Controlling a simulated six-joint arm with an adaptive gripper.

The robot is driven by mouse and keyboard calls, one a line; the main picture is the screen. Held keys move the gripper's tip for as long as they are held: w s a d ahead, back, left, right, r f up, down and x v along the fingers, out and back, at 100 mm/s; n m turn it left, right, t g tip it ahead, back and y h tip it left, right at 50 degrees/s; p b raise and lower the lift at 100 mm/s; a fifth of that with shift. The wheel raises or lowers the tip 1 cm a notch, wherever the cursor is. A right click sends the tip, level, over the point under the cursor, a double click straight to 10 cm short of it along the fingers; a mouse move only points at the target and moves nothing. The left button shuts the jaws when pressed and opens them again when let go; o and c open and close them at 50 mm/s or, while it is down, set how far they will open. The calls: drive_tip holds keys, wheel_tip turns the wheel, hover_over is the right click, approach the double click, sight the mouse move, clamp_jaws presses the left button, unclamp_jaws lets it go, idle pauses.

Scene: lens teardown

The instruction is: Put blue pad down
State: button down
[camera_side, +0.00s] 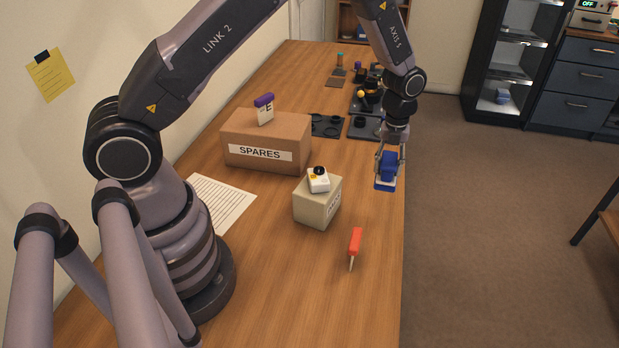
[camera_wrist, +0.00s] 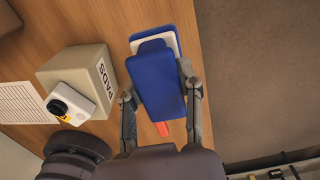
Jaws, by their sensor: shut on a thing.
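My gripper (camera_side: 389,167) is shut on the blue pad (camera_wrist: 158,84), with one finger on each side of it. In the side view the blue pad (camera_side: 388,163) is upright or tilted at the table's right edge. Just below it is a flat blue and white piece (camera_side: 385,184). In the wrist view this piece (camera_wrist: 168,39) shows past the pad's far end as a white layer with blue around it, partly hidden by the pad. I cannot tell whether the pad touches it.
A beige PADS box (camera_wrist: 80,68) with a white and black device (camera_side: 318,180) on top stands left of my gripper. A red-handled screwdriver (camera_side: 355,240) lies nearer. The SPARES box (camera_side: 266,134) is farther left. Dark trays (camera_side: 364,128) stand behind. The table edge drops off at right.

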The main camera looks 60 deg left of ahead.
drive_tip(key=w+a, duration=0.3)
drive_tip(key=a, duration=0.3)
drive_tip(key=f, duration=0.5)
drive_tip(key=shift+a+f, duration=0.1)
drive_tip(key=shift+a, duration=0.25)
drive_tip(key=shift+w+f, duration=0.1)
drive_tip(key=shift+f, duration=2.1)
drive_tip(key=shift+f, duration=0.15)
drive_tip(key=c, duration=0.7)
unclamp_jaws()
wheel_tip(320, 180, up, 12)
drive_tip(key=shift+r, duration=0.15)
